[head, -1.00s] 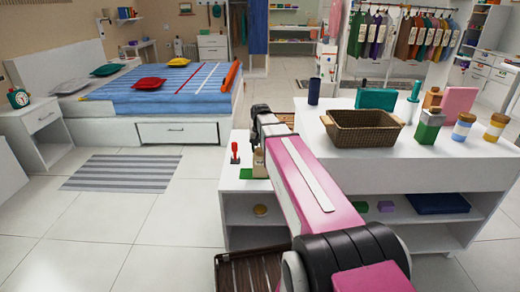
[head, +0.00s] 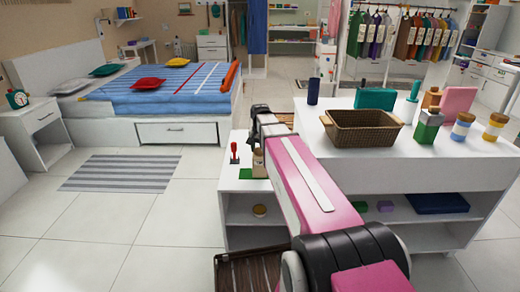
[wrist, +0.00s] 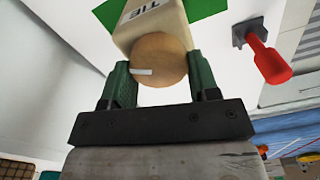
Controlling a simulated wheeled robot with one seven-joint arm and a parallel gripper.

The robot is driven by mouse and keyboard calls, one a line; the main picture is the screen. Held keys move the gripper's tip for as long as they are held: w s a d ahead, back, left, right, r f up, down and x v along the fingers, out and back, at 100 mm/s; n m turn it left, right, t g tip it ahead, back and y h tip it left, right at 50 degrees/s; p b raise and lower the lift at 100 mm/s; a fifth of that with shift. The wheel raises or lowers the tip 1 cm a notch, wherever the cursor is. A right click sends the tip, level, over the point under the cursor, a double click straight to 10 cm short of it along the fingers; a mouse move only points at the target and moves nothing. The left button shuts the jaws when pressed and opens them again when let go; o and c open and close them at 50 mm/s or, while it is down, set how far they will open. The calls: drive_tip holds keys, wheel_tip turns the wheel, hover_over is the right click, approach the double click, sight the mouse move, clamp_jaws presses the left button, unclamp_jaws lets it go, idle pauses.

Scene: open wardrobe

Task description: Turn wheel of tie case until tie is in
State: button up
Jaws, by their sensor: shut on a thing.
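The tie case (wrist: 150,18) is a cream block with "TIE" lettered on it, standing on a green patch in the wrist view. Its round tan wheel (wrist: 160,62) faces the wrist camera and has a white mark at its left side. My gripper (wrist: 163,85) has its two green fingers on either side of the wheel, shut on it. In the head view the case (head: 258,163) is small on the low white shelf, partly hidden by my pink arm. The tie itself cannot be made out.
A red-handled tool (wrist: 267,60) stands beside the case; it also shows in the head view (head: 234,152). The white counter (head: 310,128) to the right holds a wicker basket (head: 362,130) and several bottles.

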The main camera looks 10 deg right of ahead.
drive_tip(key=o, duration=0.9)
drive_tip(key=shift+o, duration=0.2)
drive_tip(key=shift+r, duration=0.1)
wheel_tip(320, 180, up, 11)
drive_tip(key=shift+f, duration=0.2)
